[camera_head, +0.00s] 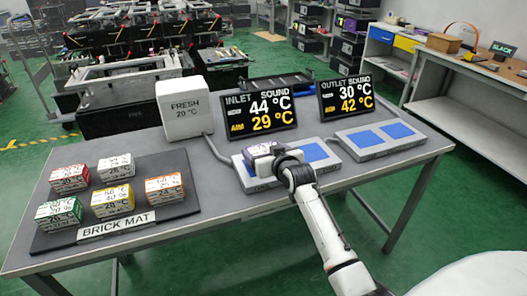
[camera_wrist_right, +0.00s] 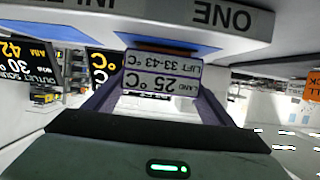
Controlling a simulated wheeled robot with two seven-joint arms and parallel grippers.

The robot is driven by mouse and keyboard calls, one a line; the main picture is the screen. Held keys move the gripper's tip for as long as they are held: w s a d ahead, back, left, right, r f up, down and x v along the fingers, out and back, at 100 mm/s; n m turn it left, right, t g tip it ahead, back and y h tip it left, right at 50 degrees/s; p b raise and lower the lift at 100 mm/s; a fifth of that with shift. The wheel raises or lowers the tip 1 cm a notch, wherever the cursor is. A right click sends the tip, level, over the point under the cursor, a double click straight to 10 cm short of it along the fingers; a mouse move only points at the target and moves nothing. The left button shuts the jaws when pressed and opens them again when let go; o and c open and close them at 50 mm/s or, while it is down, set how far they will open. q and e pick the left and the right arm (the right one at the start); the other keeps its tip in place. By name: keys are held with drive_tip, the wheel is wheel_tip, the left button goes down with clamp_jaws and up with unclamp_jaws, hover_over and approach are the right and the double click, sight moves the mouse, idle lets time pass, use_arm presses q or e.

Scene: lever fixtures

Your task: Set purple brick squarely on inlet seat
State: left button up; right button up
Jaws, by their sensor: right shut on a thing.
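The purple brick (camera_head: 263,150), white-labelled with purple edges, is at the left part of the inlet seat (camera_head: 262,186), a grey block with blue pads. My right gripper (camera_head: 287,161) is shut on the brick from the right. In the right wrist view the brick (camera_wrist_right: 152,73) sits between the two fingers, its label reading 25 °C and LIFT 33-43 °C upside down. A blue pad (camera_wrist_right: 165,39) shows just beyond it; whether the brick touches it cannot be told. The seat's right blue pad (camera_head: 314,151) is bare. My left gripper is not in view.
The inlet display (camera_head: 260,115) reads 44 °C, aim 29 °C. The outlet display (camera_head: 346,97) and bare outlet seat (camera_head: 383,150) are to the right. A white FRESH box (camera_head: 186,108) stands behind left. Several bricks stand on the brick mat (camera_head: 150,160).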

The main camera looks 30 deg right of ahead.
drive_tip(key=o, duration=1.3)
drive_tip(key=shift+f, duration=0.1)
drive_tip(key=shift+r, duration=0.3)
drive_tip(key=shift+s+a, duration=0.15)
drive_tip(key=shift+s, duration=0.2)
drive_tip(key=v, duration=1.1)
drive_tip(key=s+a+f+n+g+y, duration=0.1)
drive_tip(key=s+a+f+y, duration=0.1)
drive_tip(key=s+a+f, duration=0.5)
drive_tip(key=s+a+f+n+g+y, duration=0.2)
drive_tip(key=s+a+f, duration=0.5)
drive_tip(key=s+f, duration=0.3)
drive_tip(key=s+a+f+n+g+y, duration=0.1)
drive_tip(key=s+a+f+g, duration=0.1)
drive_tip(key=s+a+f, duration=0.5)
drive_tip(key=shift+s+f+n+y+p, duration=0.3)
drive_tip(key=shift+s+f+y+p, duration=0.1)
drive_tip(key=shift+s+f, duration=0.5)
